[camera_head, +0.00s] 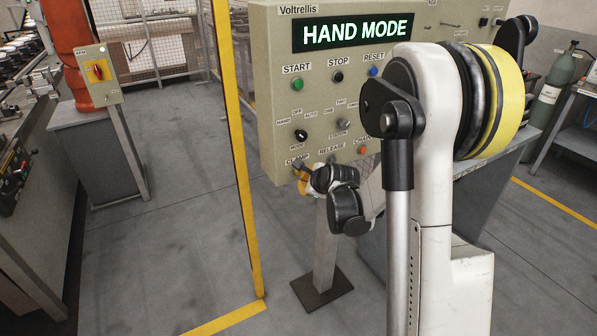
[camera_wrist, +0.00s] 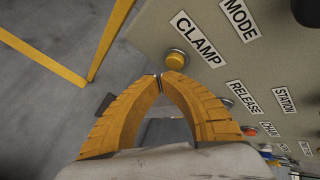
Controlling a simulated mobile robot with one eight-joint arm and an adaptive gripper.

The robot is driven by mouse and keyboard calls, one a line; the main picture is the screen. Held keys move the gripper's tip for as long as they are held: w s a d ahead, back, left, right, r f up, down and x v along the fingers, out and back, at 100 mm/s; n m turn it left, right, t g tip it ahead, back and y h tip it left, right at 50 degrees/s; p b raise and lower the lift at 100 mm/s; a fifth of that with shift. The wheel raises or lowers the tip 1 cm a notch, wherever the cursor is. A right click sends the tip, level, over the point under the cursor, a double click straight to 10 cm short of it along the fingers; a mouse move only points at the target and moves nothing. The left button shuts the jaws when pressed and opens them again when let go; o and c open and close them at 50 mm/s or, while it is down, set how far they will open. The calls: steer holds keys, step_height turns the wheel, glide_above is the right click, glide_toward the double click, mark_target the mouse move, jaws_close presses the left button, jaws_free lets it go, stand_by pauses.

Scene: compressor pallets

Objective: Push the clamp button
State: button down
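The control panel (camera_head: 285,105) reads HAND MODE on its display. In the wrist view the yellow clamp button (camera_wrist: 176,60) sits beside its CLAMP label (camera_wrist: 197,39). My gripper (camera_wrist: 159,77) has its two yellow fingers curved together with the tips meeting, with nothing seen between them. In the picture the tips are just below and left of the button; I cannot tell whether they touch it. In the head view my gripper (camera_head: 302,182) is at the panel's lower left corner, under the CLAMP label (camera_head: 297,160). The clamp button cannot be made out there.
The RELEASE button (camera_wrist: 226,102) is to the right of the clamp button in the wrist view. The mode knob (camera_head: 301,136) is above the CLAMP label. A yellow post (camera_head: 238,150) stands left of the panel.

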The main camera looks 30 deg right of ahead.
steer(key=shift+w, duration=0.3)
steer(key=shift+w, duration=0.5)
stand_by(0.6)
steer(key=shift+s, duration=1)
steer(key=s+b, duration=0.1)
steer(key=s, duration=0.5)
steer(key=shift+d, duration=0.1)
stand_by(0.6)
